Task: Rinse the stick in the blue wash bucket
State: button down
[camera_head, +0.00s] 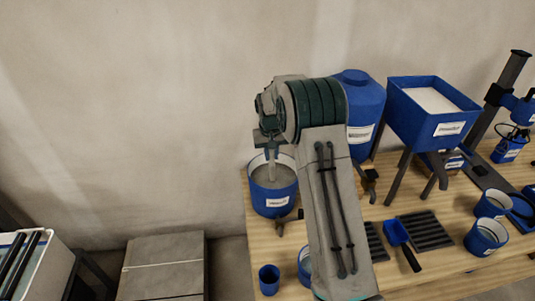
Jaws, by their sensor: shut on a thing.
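My gripper (269,147) points down over a blue bucket (272,199) with a white label at the left end of the wooden table. A thin grey stick (271,170) hangs below the gripper, which is shut on it. Its lower end appears to be inside the bucket's rim, over or in greyish contents; I cannot tell how deep. The label is too small to read, so I cannot confirm that this is the wash bucket. My arm covers the area right of the bucket.
A large blue tank (361,95) stands behind my arm. A blue hopper (430,105) on legs stands to its right. A small blue cup (269,280), a blue scoop (397,233) and dark ribbed trays (426,231) lie nearer the front. Blue cups (486,237) stand at the right.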

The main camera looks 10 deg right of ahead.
jog(key=shift+d, duration=0.1)
notch_tip(320, 180, up, 14)
jog(key=p, duration=0.8)
jog(key=shift+f, duration=0.15)
dwell(0.7)
notch_tip(320, 180, up, 4)
jog(key=p, duration=0.2)
jog(key=shift+p, duration=0.35)
jog(key=shift+f, duration=0.1)
